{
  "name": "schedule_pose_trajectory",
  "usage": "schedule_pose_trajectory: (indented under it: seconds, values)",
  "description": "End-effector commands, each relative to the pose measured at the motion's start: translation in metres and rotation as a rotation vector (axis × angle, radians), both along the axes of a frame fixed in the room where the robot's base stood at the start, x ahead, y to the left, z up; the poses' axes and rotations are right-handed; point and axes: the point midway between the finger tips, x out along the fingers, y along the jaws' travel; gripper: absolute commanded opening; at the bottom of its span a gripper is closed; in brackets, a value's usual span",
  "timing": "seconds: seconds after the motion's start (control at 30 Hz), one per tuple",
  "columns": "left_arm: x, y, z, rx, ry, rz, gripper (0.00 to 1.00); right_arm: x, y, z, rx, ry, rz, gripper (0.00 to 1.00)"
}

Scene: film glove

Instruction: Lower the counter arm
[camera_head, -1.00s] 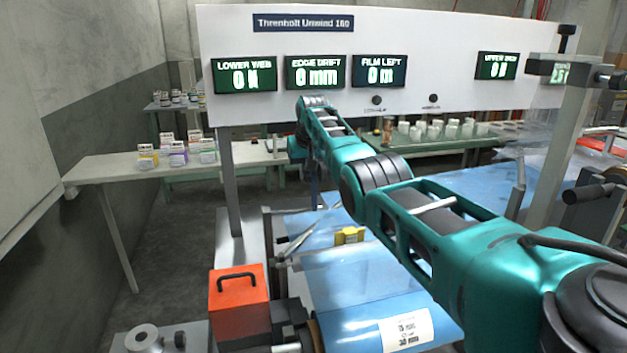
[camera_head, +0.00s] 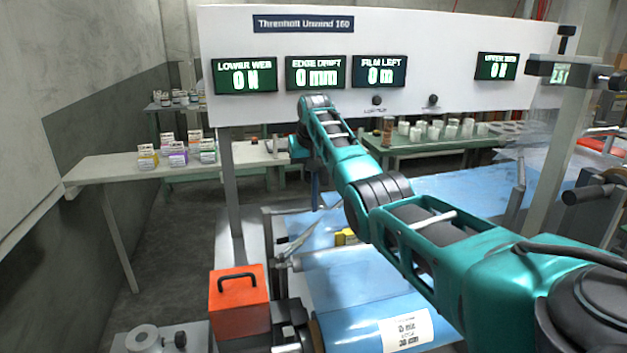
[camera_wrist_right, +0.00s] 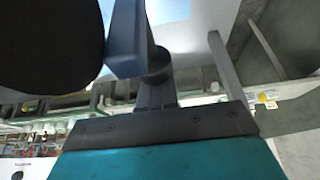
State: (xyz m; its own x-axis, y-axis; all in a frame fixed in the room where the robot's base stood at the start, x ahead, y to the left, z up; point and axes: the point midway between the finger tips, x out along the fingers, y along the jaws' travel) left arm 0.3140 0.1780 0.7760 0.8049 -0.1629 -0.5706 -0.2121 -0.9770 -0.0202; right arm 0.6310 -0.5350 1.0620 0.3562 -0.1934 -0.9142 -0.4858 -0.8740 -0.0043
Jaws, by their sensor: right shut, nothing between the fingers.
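My right gripper (camera_head: 317,204) points down over the near left part of the machine, just below the display panel. Its jaws are shut with nothing between them; a blue-grey finger (camera_wrist_right: 125,45) shows in the right wrist view. A thin, slanted metal lever (camera_head: 297,236), which may be the counter arm, stands below and left of the gripper, above a grey roller (camera_head: 340,257). They look apart, but I cannot tell the depth. A large dark round shape (camera_wrist_right: 45,45) fills the wrist view's left corner; I cannot tell what it is. My left gripper is not in view.
An orange box with a black handle (camera_head: 239,300) stands at the front left. A yellow block (camera_head: 345,237) is partly hidden by my right arm. Blue film (camera_head: 365,315) covers the machine bed. The display panel (camera_head: 430,65) stands close behind my arm.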

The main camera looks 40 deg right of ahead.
Motion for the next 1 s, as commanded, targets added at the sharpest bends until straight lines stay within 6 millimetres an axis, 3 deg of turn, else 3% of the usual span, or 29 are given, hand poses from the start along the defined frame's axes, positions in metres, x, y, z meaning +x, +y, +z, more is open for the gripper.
schedule_pose_trajectory:
  seconds: [0.03, 0.13, 1.0]
  values:
    - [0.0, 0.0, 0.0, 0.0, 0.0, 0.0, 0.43, -0.005, 0.003, -0.01, 0.008, 0.024, 0.001, 0.0]
    - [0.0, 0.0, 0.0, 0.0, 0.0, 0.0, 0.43, -0.009, 0.006, -0.012, 0.009, 0.028, 0.002, 0.0]
    - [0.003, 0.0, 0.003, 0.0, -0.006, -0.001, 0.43, -0.041, 0.022, -0.007, 0.005, 0.019, 0.003, 0.0]
